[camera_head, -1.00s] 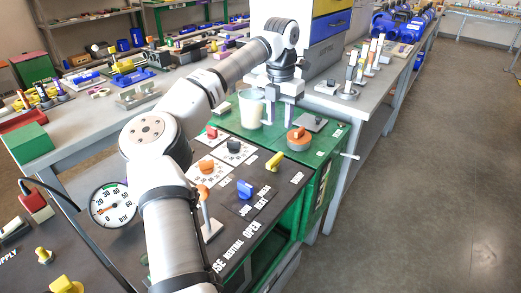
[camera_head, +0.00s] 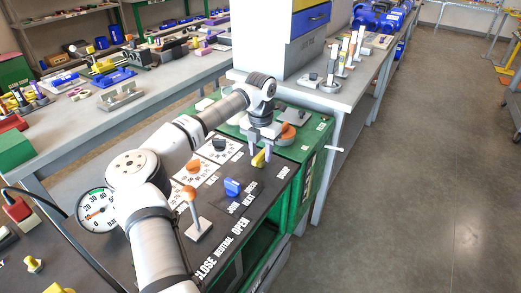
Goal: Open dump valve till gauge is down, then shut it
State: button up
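A small yellow handle (camera_head: 259,158) stands on the dark panel near its far right edge. A white label beside it is too small to read surely. My gripper (camera_head: 261,151) points down right at the yellow handle, with its fingers apart on either side of its top. I cannot tell whether they touch it. The round white pressure gauge (camera_head: 94,211) is at the left, its right edge partly hidden by my arm. Its orange needle points to the left, toward the low numbers; the exact reading is unclear.
A blue switch (camera_head: 232,187) and an orange-knobbed lever (camera_head: 197,217) marked close, neutral and open stand nearer. Orange (camera_head: 193,166) and dark (camera_head: 219,145) dials sit left of my gripper. An orange round part (camera_head: 288,131) lies on the green cart top behind it.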

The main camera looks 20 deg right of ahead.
jog(key=shift+f, duration=0.2)
jog(key=shift+c, duration=0.2)
grip_shut()
